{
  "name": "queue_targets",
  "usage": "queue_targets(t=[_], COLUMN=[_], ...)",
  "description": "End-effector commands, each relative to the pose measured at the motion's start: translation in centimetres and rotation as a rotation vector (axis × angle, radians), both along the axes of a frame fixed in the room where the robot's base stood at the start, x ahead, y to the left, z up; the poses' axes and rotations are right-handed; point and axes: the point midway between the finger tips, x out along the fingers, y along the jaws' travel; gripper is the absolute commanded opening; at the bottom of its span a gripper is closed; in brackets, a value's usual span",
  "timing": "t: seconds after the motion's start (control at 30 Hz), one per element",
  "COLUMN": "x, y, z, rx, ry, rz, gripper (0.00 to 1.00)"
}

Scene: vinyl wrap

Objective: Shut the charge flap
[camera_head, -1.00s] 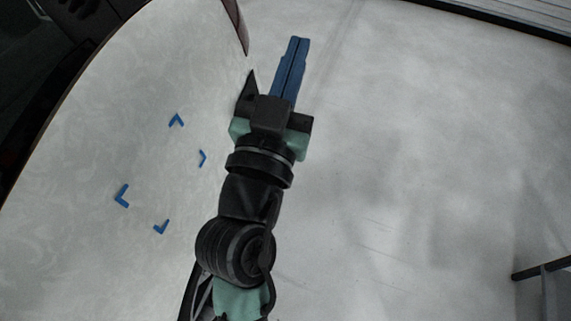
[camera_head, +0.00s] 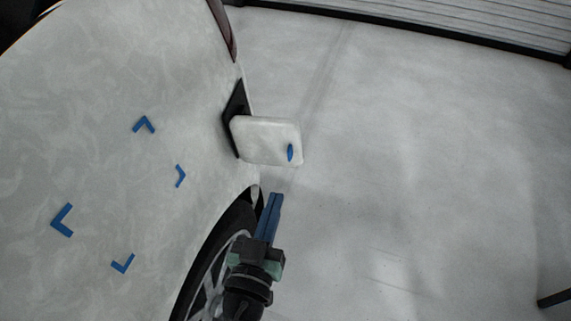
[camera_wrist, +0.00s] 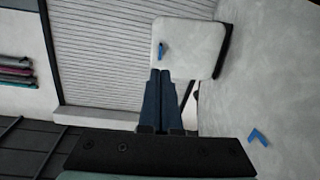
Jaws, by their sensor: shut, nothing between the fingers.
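The charge flap (camera_head: 265,140) is a pale rounded panel that stands open, sticking out to the right from a dark recess (camera_head: 237,108) in the car's side. A small blue mark (camera_head: 290,152) sits near its free edge. My gripper (camera_head: 276,198) has its blue fingers shut and empty, just below the flap in the head view. In the wrist view, the flap (camera_wrist: 190,45) is ahead, and the tips of my gripper (camera_wrist: 160,72) overlap its lower left edge in the picture. I cannot tell whether they touch it.
The car body (camera_head: 120,100) fills the left, with blue corner marks (camera_head: 62,220) on it. A wheel (camera_head: 215,260) lies close left of my gripper. The floor (camera_head: 430,170) to the right is clear. A ribbed shutter (camera_head: 480,20) is at the back.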

Motion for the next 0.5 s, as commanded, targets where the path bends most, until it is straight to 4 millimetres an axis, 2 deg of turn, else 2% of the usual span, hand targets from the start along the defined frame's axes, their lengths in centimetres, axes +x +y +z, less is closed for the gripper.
queue_targets(t=[0.03,0.2,0.5], x=[1.1,4.3,8.0], y=[-0.3,-1.1,-1.9], z=[0.4,0.3,0.0], rx=[-0.002,-0.003,-0.001], ry=[-0.002,-0.002,0.000], rz=[-0.003,-0.003,-0.002], gripper=[0.00,0.00,0.00])
